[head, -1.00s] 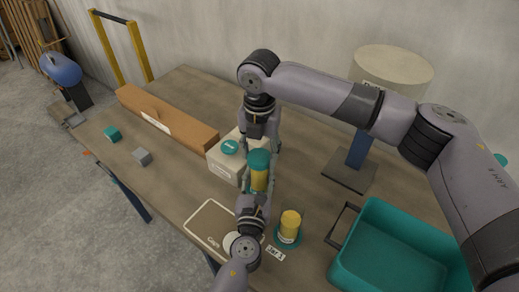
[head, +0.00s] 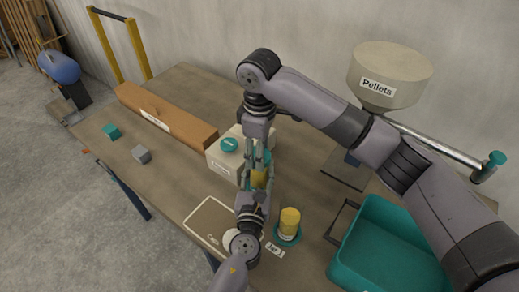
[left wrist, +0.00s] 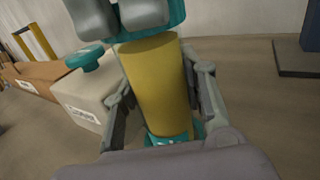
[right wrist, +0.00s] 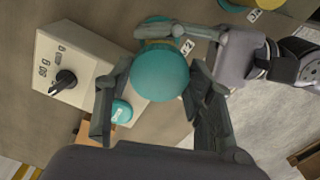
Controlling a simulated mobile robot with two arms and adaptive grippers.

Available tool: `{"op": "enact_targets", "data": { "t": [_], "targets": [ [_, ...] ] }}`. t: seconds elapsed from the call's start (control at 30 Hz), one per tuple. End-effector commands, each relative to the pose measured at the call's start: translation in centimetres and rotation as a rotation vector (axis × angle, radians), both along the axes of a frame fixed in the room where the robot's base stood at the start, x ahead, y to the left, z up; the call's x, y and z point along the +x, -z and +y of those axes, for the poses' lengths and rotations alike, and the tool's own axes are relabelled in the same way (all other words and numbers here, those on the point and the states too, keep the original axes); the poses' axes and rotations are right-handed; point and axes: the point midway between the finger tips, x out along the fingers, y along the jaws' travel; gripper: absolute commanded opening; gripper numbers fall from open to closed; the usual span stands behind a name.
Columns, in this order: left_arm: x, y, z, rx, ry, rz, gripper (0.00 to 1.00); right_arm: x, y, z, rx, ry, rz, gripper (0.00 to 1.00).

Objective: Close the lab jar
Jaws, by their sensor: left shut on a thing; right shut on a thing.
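The lab jar (left wrist: 157,84), filled with yellow, stands upright on a teal disc (left wrist: 180,134). My left gripper (head: 257,184) is shut around the jar's side from the front. A teal lid (right wrist: 160,76) sits on the jar's top, level as far as the left wrist view shows. My right gripper (head: 258,160) comes from above and is shut on the lid, with its fingers on either side. The fingers hide most of the lid in the head view. I cannot tell how tightly the lid is screwed on.
A white box (head: 226,160) with a teal button and dial stands close behind the jar. A second yellow jar (head: 289,222) stands right on its own disc. A teal bin (head: 385,262), a pellet hopper (head: 385,72) and a long brown box (head: 170,118) surround the work spot.

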Motion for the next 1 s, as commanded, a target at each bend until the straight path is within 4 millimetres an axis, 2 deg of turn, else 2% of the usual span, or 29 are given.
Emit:
{"op": "enact_targets", "data": {
  "t": [0.4,0.6,0.67,0.8,0.83,1.0],
  "targets": [
    [-0.04,0.07,-0.04,0.001,0.001,0.001,0.00,-0.20,0.03,0.32,0.004,1.007,0.003,0.38],
    [-0.05,0.08,-0.05,0.001,0.002,0.002,0.00,-0.13,0.00,0.31,0.002,1.416,0.000,0.38],
    [-0.05,0.08,-0.05,0.001,0.002,0.002,0.00,-0.11,-0.01,0.30,0.001,1.481,-0.001,0.38],
    [-0.05,0.09,-0.05,0.001,0.002,0.002,0.00,-0.09,-0.01,0.28,0.002,1.471,-0.001,0.38],
    [-0.05,0.09,-0.05,0.001,0.002,0.002,0.00,-0.09,-0.01,0.28,0.002,1.471,-0.001,0.51],
    [-0.05,0.09,-0.05,0.001,0.002,0.002,0.00,-0.10,0.01,0.28,0.002,1.469,-0.001,0.62]
  ]
}}
